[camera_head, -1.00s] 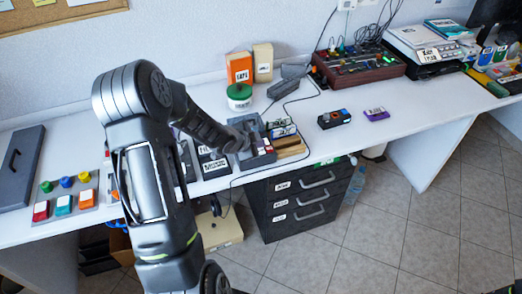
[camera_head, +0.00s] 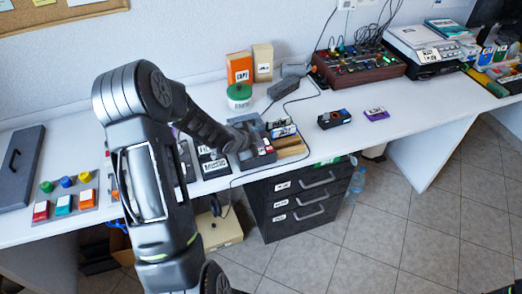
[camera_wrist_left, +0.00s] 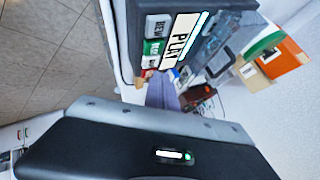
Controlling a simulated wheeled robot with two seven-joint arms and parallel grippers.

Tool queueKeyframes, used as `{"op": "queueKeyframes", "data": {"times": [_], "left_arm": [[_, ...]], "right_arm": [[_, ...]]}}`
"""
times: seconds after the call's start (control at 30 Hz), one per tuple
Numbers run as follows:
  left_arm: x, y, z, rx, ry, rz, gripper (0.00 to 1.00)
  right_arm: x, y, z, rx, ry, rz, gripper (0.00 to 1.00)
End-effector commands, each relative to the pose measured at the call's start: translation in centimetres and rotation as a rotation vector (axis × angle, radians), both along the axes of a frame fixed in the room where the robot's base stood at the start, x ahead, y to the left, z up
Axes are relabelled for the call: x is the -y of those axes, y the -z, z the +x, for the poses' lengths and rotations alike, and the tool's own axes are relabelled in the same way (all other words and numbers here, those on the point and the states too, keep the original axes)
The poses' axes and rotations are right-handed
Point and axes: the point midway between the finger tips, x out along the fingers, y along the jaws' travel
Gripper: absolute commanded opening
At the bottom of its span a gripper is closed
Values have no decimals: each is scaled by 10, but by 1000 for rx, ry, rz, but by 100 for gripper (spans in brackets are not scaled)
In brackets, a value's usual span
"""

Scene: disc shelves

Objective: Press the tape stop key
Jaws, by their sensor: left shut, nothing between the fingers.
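The tape recorder (camera_head: 267,158) is a dark grey box near the front edge of the desk, with small red and white keys at its front. My left gripper (camera_head: 246,150) is shut and empty, low over its left part, and hides some of the keys; I cannot tell whether it touches one. In the left wrist view the recorder shows close up, with a key marked REW (camera_wrist_left: 158,28), a green key (camera_wrist_left: 152,47) and a large PLAY label (camera_wrist_left: 183,40). I cannot make out the stop key.
Behind the recorder stand a green-lidded tin (camera_head: 239,97), an orange box (camera_head: 239,68) and a beige box (camera_head: 263,63). A colored button panel (camera_head: 65,200) lies at the left.

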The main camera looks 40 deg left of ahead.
Motion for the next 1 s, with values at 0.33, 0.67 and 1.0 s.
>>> {"op": "queueKeyframes", "data": {"times": [0.33, 0.67, 1.0], "left_arm": [[0, 9, 0, 0, 0, 0, 0], [0, 9, 0, 0, 0, 0, 0], [0, 12, 0, 0, 0, 0, 0]], "right_arm": [[0, 8, 0, 0, 0, 0, 36], [0, 8, 0, 0, 0, 0, 36], [0, 12, 0, 0, 0, 0, 36]]}}
